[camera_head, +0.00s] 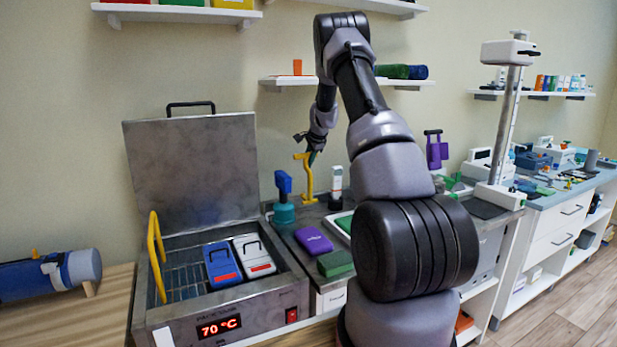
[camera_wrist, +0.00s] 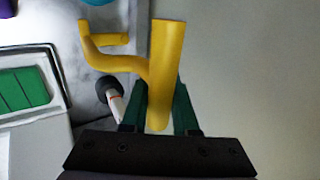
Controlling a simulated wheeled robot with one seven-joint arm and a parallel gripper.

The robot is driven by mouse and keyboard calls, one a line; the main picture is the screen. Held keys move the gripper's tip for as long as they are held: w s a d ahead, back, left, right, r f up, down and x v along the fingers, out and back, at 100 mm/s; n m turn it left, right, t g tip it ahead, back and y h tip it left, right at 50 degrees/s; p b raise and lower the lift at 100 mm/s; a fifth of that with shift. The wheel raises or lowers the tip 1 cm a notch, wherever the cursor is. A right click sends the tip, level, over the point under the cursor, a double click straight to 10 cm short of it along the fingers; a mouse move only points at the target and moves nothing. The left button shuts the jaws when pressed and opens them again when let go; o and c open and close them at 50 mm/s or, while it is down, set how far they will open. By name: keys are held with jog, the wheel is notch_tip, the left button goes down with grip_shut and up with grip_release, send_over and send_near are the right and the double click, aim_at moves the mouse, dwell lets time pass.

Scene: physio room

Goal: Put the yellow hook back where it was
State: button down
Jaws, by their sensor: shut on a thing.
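The yellow hook (camera_head: 308,182) is upright above the back of the grey counter, between the teal-and-blue tool and a white-and-black bottle. Its lower end is close to the counter top; I cannot tell if it touches. In the wrist view the hook (camera_wrist: 158,80) runs between my green fingers, with its bent arm to the left. My gripper (camera_head: 314,157) is shut on the upper part of the hook; it also shows in the wrist view (camera_wrist: 160,108). My fingertips are partly hidden by the hook.
Left stands an open steel heater (camera_head: 222,309) with blue and white packs and a yellow handle (camera_head: 156,256). A teal-and-blue tool (camera_head: 284,212) stands left of the hook, a white-and-black bottle (camera_head: 336,185) right. Purple (camera_head: 314,239) and green (camera_head: 335,263) blocks lie in front.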

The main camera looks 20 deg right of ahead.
notch_tip(320, 180, down, 6)
jog(key=shift+f, duration=0.15)
dwell(0.3)
jog(key=c, duration=0.7)
grip_release()
jog(key=shift+f, duration=0.1)
